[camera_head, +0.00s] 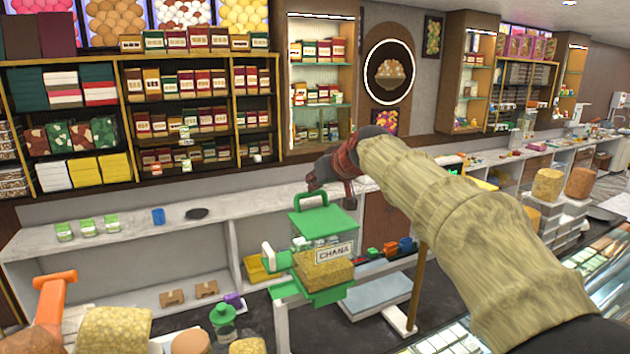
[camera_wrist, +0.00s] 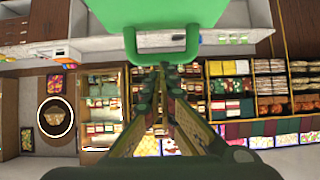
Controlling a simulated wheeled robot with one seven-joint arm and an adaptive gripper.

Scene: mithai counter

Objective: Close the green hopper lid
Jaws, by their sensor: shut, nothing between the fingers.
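The green hopper lid (camera_head: 322,222) stands raised, tilted up above the clear hopper (camera_head: 322,268) labelled CHANA, with its loop handle at the upper edge. My gripper (camera_head: 326,186) is beside the top of the lid, near the handle. In the wrist view the lid (camera_wrist: 155,14) fills the top middle and its handle hangs down near the fingertips. My gripper (camera_wrist: 165,68) shows there with its fingers together and empty. I cannot tell whether the fingers touch the handle. The hopper holds yellowish grains and has green fittings at its side and base.
A white back counter (camera_head: 120,240) carries small green-labelled packs, a blue cup (camera_head: 158,216) and a dark dish (camera_head: 197,213). A green-lidded jar (camera_head: 223,325) and an orange handle (camera_head: 52,295) are at front left. Shelves of boxes line the wall behind. A blue-grey tray (camera_head: 375,293) lies right of the hopper.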

